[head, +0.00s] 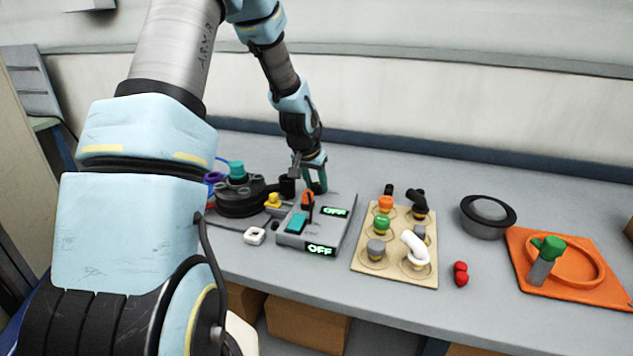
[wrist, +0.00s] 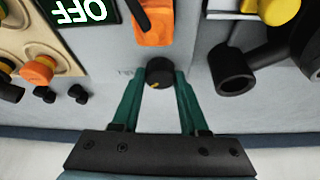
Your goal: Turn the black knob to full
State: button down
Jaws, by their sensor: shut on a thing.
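In the wrist view the black knob (wrist: 159,72) sits on the grey control box (wrist: 215,100). In the head view my gripper (head: 315,180) is at the back edge of the grey box (head: 340,233), and the knob is hidden there. An OFF display (head: 335,211) is beside my gripper in the head view, and it shows upside down in the wrist view (wrist: 80,10).
An orange switch (head: 308,201), a teal switch (head: 296,222) and a second OFF display (head: 320,249) are on the box. A black round fixture (head: 240,203) stands left, a beige board of knobs (head: 388,272) right.

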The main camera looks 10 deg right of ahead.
jog(key=shift+a+m+g+p, duration=0.1)
jog(key=shift+m+g+p, duration=0.2)
jog(key=shift+m, duration=0.6)
jog(key=shift+c, duration=2.1)
grip_release()
jog(key=shift+r, duration=0.1)
jog(key=b+v, duration=0.1)
jog(key=v, duration=0.9)
jog(key=shift+a+r+b, duration=0.2)
jog(key=shift+r+b, duration=0.05)
jog(key=shift+b, duration=0.1)
jog(key=shift+s, duration=0.15)
